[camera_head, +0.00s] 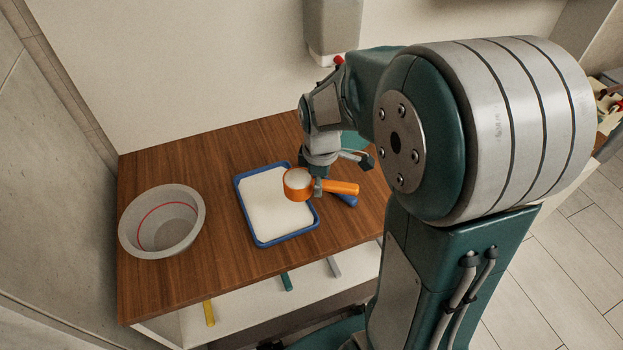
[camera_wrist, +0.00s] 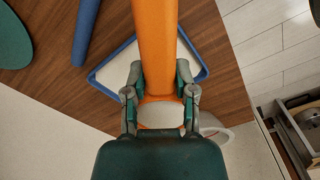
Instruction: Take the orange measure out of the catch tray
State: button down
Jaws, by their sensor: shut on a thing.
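The orange measure (camera_head: 297,184) is a round cup with a straight handle and pale contents or a pale inside. My gripper (camera_head: 318,187) is shut on it, and the handle points right in the head view. In the wrist view the orange measure (camera_wrist: 156,50) runs up between the two fingers of my gripper (camera_wrist: 160,95). The catch tray (camera_head: 262,240) is blue-rimmed with a white floor and lies on the wooden table. The measure appears over the tray's right edge; its height above the tray is hard to tell. The tray's blue rim (camera_wrist: 112,58) shows behind it in the wrist view.
A grey bowl (camera_head: 162,252) with a red line inside stands left of the tray. A blue bar-like thing (camera_head: 345,199) lies right of the tray, partly hidden. Yellow, teal and grey strips hang at the table's front. The wooden table (camera_head: 219,170) is clear between bowl and tray.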

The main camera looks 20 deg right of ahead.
jog(key=shift+s+d+r, duration=0.2)
jog(key=shift+s+r, duration=0.05)
jog(key=shift+s, duration=0.25)
jog(key=shift+s+d+r, duration=0.2)
jog(key=shift+s+r, duration=0.05)
jog(key=shift+s, duration=0.25)
jog(key=shift+s+d+r, duration=0.2)
jog(key=shift+s+r, duration=0.05)
jog(key=shift+s, duration=0.25)
jog(key=shift+s, duration=0.1)
